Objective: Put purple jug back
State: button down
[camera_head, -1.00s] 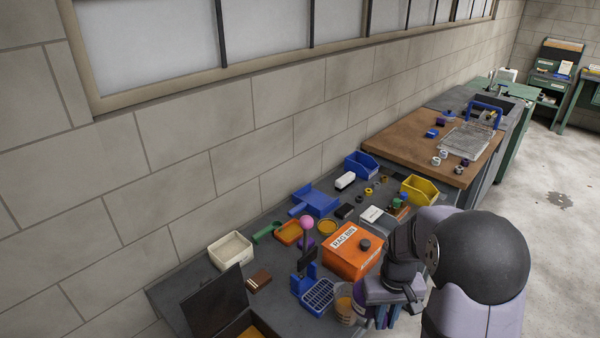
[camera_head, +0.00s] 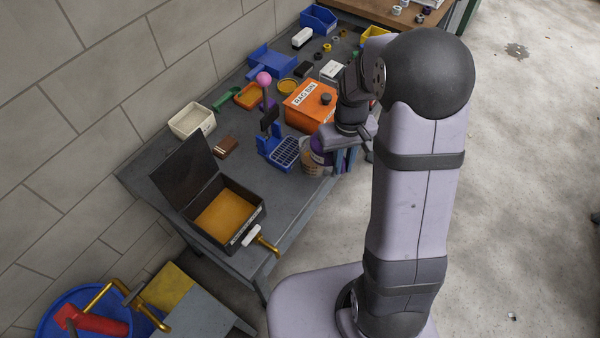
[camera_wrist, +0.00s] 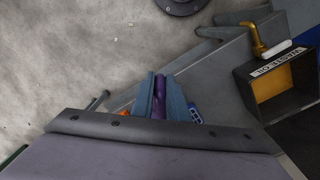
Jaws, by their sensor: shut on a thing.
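My gripper (camera_head: 345,160) is at the near right edge of the grey workbench (camera_head: 150,180), beside the orange rag bin. In the wrist view its two blue-grey fingers (camera_wrist: 158,97) are shut on a narrow purple part, which I take to be the purple jug (camera_wrist: 159,103). In the head view some purple (camera_head: 319,147) shows beside the fingers, mostly hidden by my wrist. I cannot tell whether the jug touches the bench. A clear tub with tan contents (camera_head: 309,165) stands close by on the left.
The orange rag bin (camera_head: 309,107) and a blue rack (camera_head: 285,152) crowd the gripper's left side. An open dark box (camera_head: 238,197) with a brass handle is on the front bench. Bare bench lies between box and tub. Open floor (camera_head: 530,160) is at right.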

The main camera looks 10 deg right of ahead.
jog(key=a+f+n+b, duration=0.2)
jog(key=a+n+b, duration=0.15)
jog(key=a, duration=0.25)
jog(key=a+f+n+b, duration=0.2)
jog(key=a+f+b, duration=0.15)
jog(key=a, duration=0.35)
jog(key=shift+w+d+f+p, duration=0.15)
jog(key=shift+f+p, duration=0.15)
jog(key=shift+f, duration=1.2)
jog(key=shift+w+f+p, duration=0.15)
jog(key=shift+f+p, duration=0.1)
jog(key=shift+f, duration=1.25)
jog(key=shift+w+d+f+p, duration=0.15)
jog(key=shift+f+p, duration=0.15)
jog(key=shift+f, duration=1.2)
jog(key=shift+a, duration=0.1)
jog(key=shift+f, duration=0.2)
jog(key=c, duration=1.7)
grip_release()
jog(key=shift+c, duration=0.2)
jog(key=shift+r, duration=0.1)
